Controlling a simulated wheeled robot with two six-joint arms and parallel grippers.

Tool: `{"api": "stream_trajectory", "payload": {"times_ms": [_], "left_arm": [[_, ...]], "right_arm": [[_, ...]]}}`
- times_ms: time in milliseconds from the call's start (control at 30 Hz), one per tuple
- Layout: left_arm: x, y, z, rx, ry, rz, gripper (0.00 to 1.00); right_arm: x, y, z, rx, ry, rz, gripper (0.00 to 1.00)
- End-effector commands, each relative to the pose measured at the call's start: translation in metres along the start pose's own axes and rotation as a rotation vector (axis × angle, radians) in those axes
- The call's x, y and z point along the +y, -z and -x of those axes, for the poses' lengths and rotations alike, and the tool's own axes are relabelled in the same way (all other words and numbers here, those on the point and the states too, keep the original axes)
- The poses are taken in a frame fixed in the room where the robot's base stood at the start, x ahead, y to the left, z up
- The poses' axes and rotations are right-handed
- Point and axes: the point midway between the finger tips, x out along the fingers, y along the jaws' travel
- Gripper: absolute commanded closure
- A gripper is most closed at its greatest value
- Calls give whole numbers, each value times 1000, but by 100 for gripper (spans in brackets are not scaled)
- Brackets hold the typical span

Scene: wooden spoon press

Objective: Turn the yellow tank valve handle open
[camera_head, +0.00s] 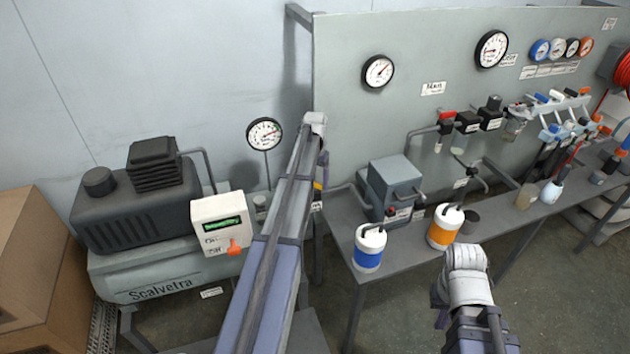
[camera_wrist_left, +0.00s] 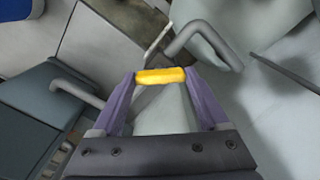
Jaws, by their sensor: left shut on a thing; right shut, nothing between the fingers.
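The yellow valve handle (camera_wrist_left: 160,76) is a short yellow bar, seen between the two purple fingers of my left gripper (camera_wrist_left: 159,78) in the left wrist view. The fingers are shut on it, one at each end. In the head view a small part of the yellow handle (camera_head: 318,186) shows beside my left forearm, just below my left gripper (camera_head: 322,168). The forearm hides most of the valve there. My right gripper (camera_head: 439,314) is shut and empty, partly seen at the lower right in front of the bench.
A compressor tank (camera_head: 150,290) with a control box (camera_head: 222,226) stands at left, beside a cardboard box (camera_head: 35,260). A bench (camera_head: 400,250) at right carries a grey unit (camera_head: 392,188), a blue-banded jar (camera_head: 369,248) and an orange-banded jar (camera_head: 444,227). A round gauge (camera_head: 264,134) stands behind my left arm.

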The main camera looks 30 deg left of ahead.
Motion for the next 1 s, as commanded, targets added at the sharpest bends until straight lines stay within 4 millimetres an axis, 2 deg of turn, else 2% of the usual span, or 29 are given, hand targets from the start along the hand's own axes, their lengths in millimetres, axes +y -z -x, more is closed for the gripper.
{"api": "stream_trajectory", "payload": {"times_ms": [600,1000], "left_arm": [[0,0,0,0,0,552,78],[0,0,0,0,0,756,78]], "right_arm": [[0,0,0,0,0,0,100],[0,0,0,0,0,0,100]]}}
